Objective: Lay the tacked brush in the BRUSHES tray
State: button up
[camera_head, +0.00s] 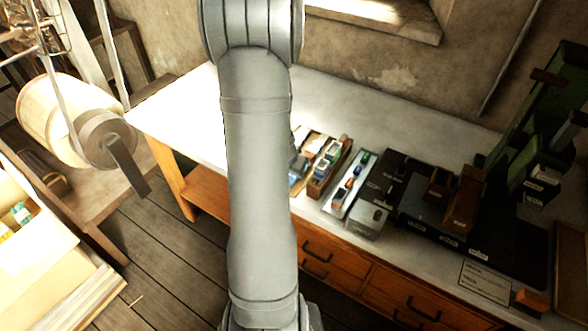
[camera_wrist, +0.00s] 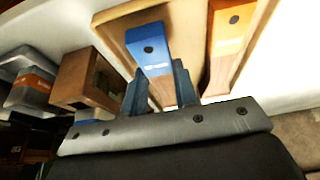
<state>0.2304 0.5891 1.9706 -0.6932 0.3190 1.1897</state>
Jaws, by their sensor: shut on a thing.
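My gripper (camera_wrist: 161,78) is shut on a brush with a blue end and a wooden part (camera_wrist: 148,50). A dark round spot and a small pale label show on the blue end. A second brush, orange with a dark spot (camera_wrist: 230,38), lies to the right in the wrist view, apart from my fingers. A tan tray or board (camera_wrist: 112,30) is behind and around the brushes; I cannot tell whether the held brush touches it. Its lettering is not readable. In the head view my arm hides the gripper and the held brush.
A brown open box (camera_wrist: 90,80) and grey bins (camera_wrist: 35,85) stand left in the wrist view. In the head view, a wooden rack with small bottles (camera_head: 318,186), a pale tray (camera_head: 341,207) and a dark press area (camera_head: 500,240) crowd the bench's right. The bench's back left (camera_head: 190,105) is clear.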

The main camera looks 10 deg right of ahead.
jog(key=o, duration=1.1)
jog(key=shift+r, duration=0.15)
jog(key=v, duration=1.7)
jog(key=shift+r, duration=0.1)
jog(key=x, duration=1.7)
jog(key=shift+r, duration=0.1)
